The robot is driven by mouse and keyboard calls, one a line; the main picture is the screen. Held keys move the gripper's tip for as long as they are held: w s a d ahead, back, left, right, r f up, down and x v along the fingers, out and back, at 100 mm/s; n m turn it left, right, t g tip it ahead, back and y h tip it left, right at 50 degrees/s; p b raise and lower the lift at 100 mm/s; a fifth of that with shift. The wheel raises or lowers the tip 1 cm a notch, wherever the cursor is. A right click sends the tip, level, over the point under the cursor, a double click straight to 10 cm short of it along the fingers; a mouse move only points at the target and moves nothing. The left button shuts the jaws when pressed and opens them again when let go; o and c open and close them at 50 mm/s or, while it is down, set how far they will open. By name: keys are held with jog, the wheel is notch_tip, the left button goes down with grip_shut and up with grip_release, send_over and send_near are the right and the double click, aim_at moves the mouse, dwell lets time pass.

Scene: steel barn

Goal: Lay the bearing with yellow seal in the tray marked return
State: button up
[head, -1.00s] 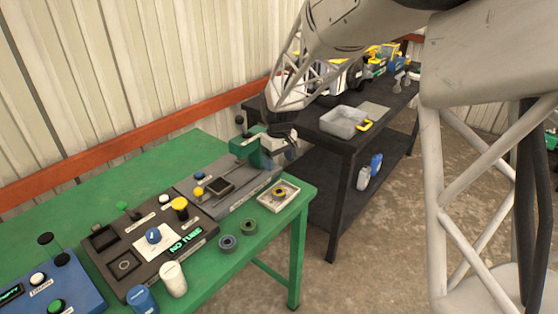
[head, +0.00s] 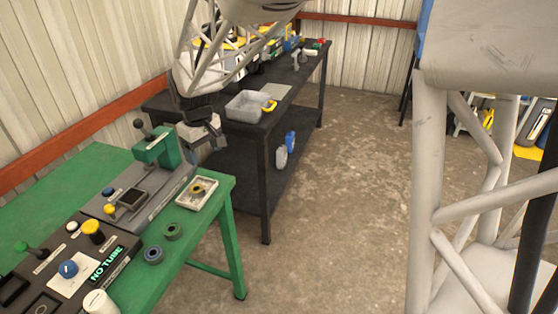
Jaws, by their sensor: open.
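A small ring with a yellow centre (head: 197,188), which looks like the bearing with yellow seal, lies in a shallow pale tray (head: 184,205) at the right end of the green table. A green ring (head: 172,231) and a blue-grey ring (head: 153,254) lie apart on the bare tabletop nearby. My gripper (head: 212,137) is open and seems empty, above and beyond the pale tray, just right of the green press. Its fingertips are small and partly unclear. A grey open bin (head: 245,108) stands on the black table. No return marking is readable.
The green press (head: 158,147) with a lever stands close left of my gripper. A dark device reading NO TUBE (head: 105,263) and a white cylinder (head: 98,302) are at lower left. The black table (head: 258,140) also holds a yellow item (head: 269,106); a floor gap separates the tables.

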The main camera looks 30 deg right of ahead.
jog(key=s+d+r+m, duration=0.1)
jog(key=s+d, duration=0.1)
jog(key=s, duration=0.8)
jog(key=s+d+r+m+t, duration=0.1)
jog(key=s+d+r+m, duration=0.1)
jog(key=s, duration=0.8)
jog(key=s+d+r+m+t, duration=0.1)
jog(key=s+d+r+m, duration=0.1)
jog(key=s, duration=0.9)
jog(key=shift+d+r, duration=0.2)
jog(key=shift+d, duration=0.5)
